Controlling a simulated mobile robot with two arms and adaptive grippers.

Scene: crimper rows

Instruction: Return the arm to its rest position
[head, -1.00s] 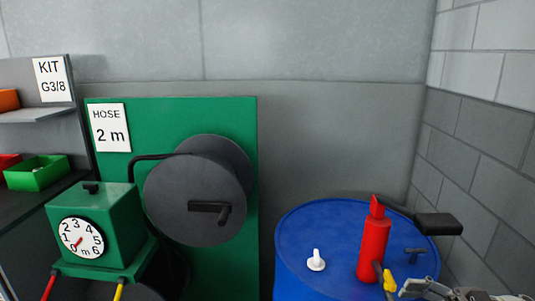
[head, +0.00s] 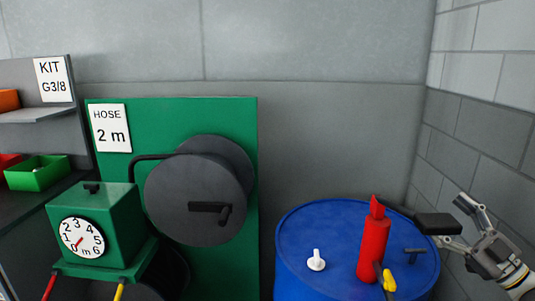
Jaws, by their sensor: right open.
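My right gripper (head: 462,224) is at the right edge of the head view, with its arm running off to the lower right. Its fingers are spread apart and nothing shows between them. It is to the right of the blue drum (head: 300,243), near the black block-shaped handle end (head: 438,223); I cannot tell if they touch. A red upright pump body (head: 373,245) with a yellow lever (head: 389,281) stands on the drum. My left gripper is not in view.
A green board with a dark hose reel (head: 195,198) and a green meter box with a dial (head: 82,238) stand to the left. A shelf (head: 38,115) with coloured bins is at far left. A small white fitting (head: 316,261) is on the drum. A block wall (head: 475,130) closes the right side.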

